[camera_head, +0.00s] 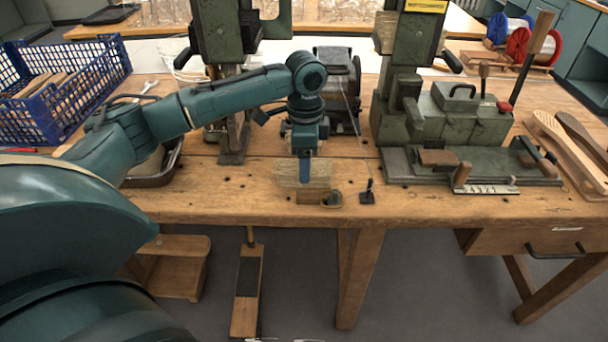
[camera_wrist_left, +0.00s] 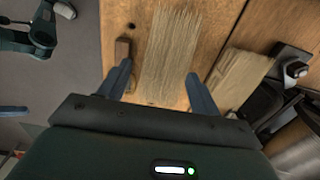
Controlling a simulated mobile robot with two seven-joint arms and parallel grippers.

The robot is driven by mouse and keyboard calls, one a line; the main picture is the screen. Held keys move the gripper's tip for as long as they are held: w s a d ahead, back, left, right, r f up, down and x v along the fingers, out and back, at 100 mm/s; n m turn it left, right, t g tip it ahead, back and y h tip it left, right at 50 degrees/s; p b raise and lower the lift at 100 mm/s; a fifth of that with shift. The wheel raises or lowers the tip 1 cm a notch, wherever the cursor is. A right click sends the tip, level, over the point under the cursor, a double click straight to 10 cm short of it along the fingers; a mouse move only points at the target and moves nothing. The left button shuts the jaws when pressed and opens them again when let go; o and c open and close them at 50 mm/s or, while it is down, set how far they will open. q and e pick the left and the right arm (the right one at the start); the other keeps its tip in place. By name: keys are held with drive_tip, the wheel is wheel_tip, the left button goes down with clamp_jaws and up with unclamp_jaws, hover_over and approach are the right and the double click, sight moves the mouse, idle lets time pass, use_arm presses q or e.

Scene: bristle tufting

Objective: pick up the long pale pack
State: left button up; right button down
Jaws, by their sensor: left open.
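The long pale pack (camera_head: 287,172) is a bundle of straw-coloured bristles lying at the front edge of the wooden bench. It also shows in the left wrist view (camera_wrist_left: 168,45), lengthwise between my fingers. My left gripper (camera_head: 304,177) points down at the pack in the head view and hides part of it. In the left wrist view the gripper (camera_wrist_left: 160,72) is open, with one finger on each side of the pack and a gap beside each.
A small wooden block (camera_head: 309,197) sits by the pack at the bench edge. A second pale bundle (camera_wrist_left: 238,76) lies beside it in the wrist view. A green machine (camera_head: 450,125) stands right, a blue crate (camera_head: 100,75) left. Bare bench (camera_head: 225,202) shows left of the pack.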

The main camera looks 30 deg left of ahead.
use_arm(q)
drive_tip(key=f, duration=0.4)
drive_tip(key=shift+w+a, duration=0.15)
drive_tip(key=shift+a, duration=0.1)
drive_tip(key=shift+c, duration=0.4)
drive_tip(key=c, duration=1)
